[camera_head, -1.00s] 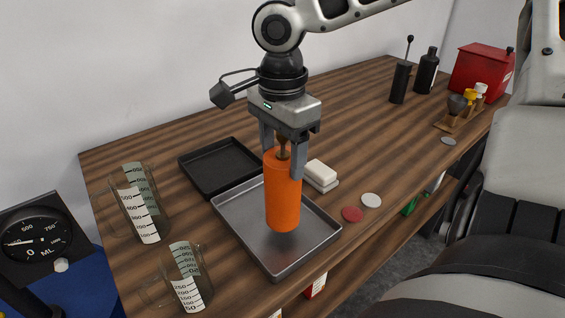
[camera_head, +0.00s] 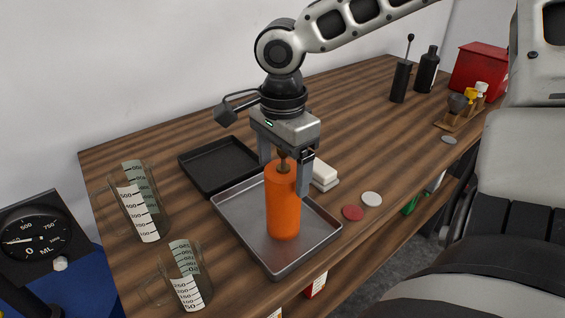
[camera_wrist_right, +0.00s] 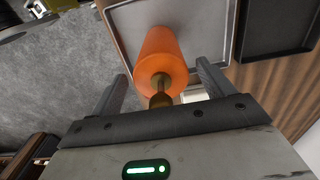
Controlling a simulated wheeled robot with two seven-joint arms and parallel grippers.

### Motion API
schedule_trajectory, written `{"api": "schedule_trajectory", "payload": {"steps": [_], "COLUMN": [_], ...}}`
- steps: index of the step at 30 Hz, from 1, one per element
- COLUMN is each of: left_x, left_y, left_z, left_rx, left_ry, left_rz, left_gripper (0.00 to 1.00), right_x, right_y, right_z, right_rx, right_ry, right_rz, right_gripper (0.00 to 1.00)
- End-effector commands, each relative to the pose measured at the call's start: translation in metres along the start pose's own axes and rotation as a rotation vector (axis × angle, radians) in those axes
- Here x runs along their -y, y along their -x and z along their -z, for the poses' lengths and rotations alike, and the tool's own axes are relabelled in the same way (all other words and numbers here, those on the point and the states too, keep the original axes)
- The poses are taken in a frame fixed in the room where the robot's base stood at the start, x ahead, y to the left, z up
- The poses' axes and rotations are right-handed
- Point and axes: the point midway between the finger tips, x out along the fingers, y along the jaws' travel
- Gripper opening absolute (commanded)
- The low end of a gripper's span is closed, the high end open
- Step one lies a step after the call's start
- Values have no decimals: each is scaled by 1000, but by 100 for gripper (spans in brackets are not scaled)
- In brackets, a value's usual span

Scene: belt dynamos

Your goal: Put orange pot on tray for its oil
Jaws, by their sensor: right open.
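The orange pot (camera_head: 284,205) stands upright on the grey metal tray (camera_head: 246,226) in the head view, with a dark knob on its top. My right gripper (camera_head: 284,178) is open around the pot's upper part, one finger to each side. In the right wrist view the orange pot (camera_wrist_right: 161,62) lies between the spread fingers of the gripper (camera_wrist_right: 160,82), with gaps on both sides. The tray (camera_wrist_right: 127,22) shows beyond it. My left gripper is not in view.
A black tray (camera_head: 190,163) lies behind the metal tray. Two measuring jugs (camera_head: 143,212) (camera_head: 187,280) stand at the left. The table's back middle is clear.

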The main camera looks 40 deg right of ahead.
Motion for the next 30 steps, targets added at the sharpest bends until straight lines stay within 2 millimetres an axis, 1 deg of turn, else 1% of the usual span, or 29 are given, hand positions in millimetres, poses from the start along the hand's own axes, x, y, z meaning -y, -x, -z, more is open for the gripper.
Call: {"api": "schedule_trajectory", "payload": {"steps": [5,12,15,18,21,24,30], "left_x": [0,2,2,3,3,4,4], "left_y": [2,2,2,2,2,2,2], "left_z": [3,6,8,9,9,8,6], "left_rx": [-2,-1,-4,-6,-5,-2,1], "left_ry": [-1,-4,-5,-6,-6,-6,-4], "left_rz": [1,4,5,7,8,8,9], "left_gripper": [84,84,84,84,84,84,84], "right_x": [2,1,1,1,0,0,0], "right_y": [22,75,94,108,117,122,123], "right_z": [0,0,0,0,0,0,0], "right_rx": [0,0,0,-1,-1,-1,0], "right_ry": [-1,0,-1,0,0,1,1], "right_rz": [7,6,5,4,2,0,-1], "right_gripper": [80,80,80,80,80,80,80]}}
